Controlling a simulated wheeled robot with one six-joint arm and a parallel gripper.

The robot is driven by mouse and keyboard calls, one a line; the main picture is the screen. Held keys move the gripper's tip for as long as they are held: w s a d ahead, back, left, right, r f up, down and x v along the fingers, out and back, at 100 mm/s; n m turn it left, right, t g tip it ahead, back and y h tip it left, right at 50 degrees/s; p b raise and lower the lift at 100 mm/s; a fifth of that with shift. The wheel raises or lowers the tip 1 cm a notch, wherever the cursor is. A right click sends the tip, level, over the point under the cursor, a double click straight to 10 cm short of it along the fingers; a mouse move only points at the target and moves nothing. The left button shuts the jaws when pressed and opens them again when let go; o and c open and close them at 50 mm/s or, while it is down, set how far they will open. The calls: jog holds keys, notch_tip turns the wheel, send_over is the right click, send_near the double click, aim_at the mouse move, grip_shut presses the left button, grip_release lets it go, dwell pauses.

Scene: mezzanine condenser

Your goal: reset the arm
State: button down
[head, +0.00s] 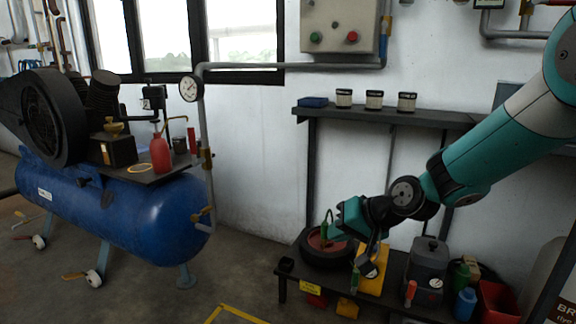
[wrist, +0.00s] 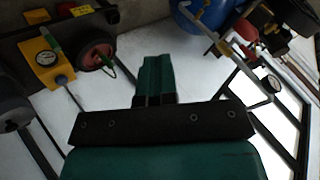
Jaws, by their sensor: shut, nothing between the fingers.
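My gripper (head: 340,228) is at the end of my teal arm, above the lower bench in the head view. In the wrist view its two teal fingers (wrist: 157,70) are together with nothing between them. Below and behind it in the head view is a black wheel with a red hub (head: 312,250); the wheel also shows in the wrist view (wrist: 97,52). A yellow block with a gauge (head: 374,274) stands beside the wheel. I cannot tell the exact gap between my gripper and these things.
A blue compressor tank (head: 110,215) stands at left, with a red bottle (head: 160,153) on its platform. A dark shelf (head: 425,117) holds several small jars above the lower bench (head: 320,294). A grey device (head: 427,262) stands right of the yellow block.

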jog(key=s+d+r+n+g+h, duration=0.1)
jog(key=s+d+r+n+g, duration=0.15)
jog(key=s, duration=0.85)
jog(key=s+d+r+n+g+h, duration=0.1)
jog(key=s+r+n, duration=0.15)
jog(key=s, duration=0.75)
jog(key=s+d+r+n+g+h, duration=0.1)
jog(key=s+r+n+g+h, duration=0.15)
jog(key=s, duration=0.85)
notch_tip(320, 180, up, 33)
jog(key=w+y+p, duration=0.1)
jog(key=p, duration=3.1)
jog(key=shift+p, duration=0.4)
jog(key=shift+w+r+m, duration=0.1)
jog(key=shift+m, duration=0.15)
